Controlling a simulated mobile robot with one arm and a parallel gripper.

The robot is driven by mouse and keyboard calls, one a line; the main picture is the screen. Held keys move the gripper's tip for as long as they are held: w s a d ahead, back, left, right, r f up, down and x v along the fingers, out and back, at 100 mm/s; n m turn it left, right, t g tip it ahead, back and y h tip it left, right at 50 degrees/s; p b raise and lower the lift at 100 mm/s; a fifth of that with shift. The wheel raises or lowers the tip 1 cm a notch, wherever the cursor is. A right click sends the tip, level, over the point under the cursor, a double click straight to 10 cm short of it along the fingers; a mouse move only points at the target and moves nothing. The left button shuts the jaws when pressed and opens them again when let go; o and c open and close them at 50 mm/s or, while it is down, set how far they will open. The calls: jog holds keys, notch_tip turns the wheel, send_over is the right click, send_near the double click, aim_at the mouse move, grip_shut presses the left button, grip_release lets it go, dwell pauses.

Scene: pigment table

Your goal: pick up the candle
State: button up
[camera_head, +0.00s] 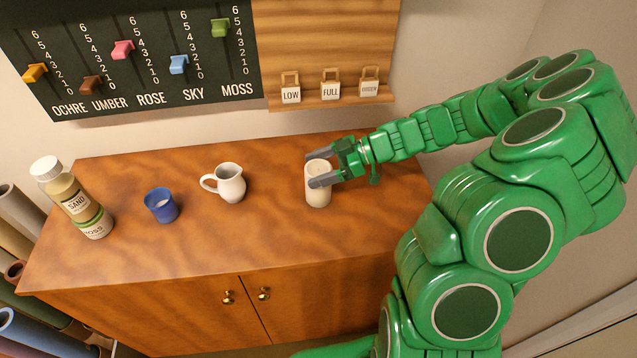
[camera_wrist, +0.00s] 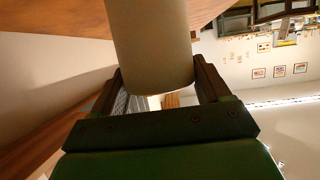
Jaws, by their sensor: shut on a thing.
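The candle (camera_head: 318,190) is a cream-white cylinder at the right part of the wooden cabinet top. My gripper (camera_head: 320,171) reaches in from the right, with its grey fingers on either side of the candle's upper part. It is shut on the candle. In the wrist view the candle (camera_wrist: 152,45) fills the space between the two fingers of my gripper (camera_wrist: 160,85). The candle looks upright. I cannot tell whether its base touches the cabinet top.
On the cabinet top (camera_head: 265,230) stand a white jug (camera_head: 231,184), a blue cup (camera_head: 161,206) and labelled bottles (camera_head: 75,200) at the left. Behind are a slider board (camera_head: 130,60) and a wooden panel with tags (camera_head: 330,89). The front middle is clear.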

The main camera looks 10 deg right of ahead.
jog(key=c, duration=0.7)
jog(key=shift+c, duration=0.2)
jog(key=shift+r, duration=0.15)
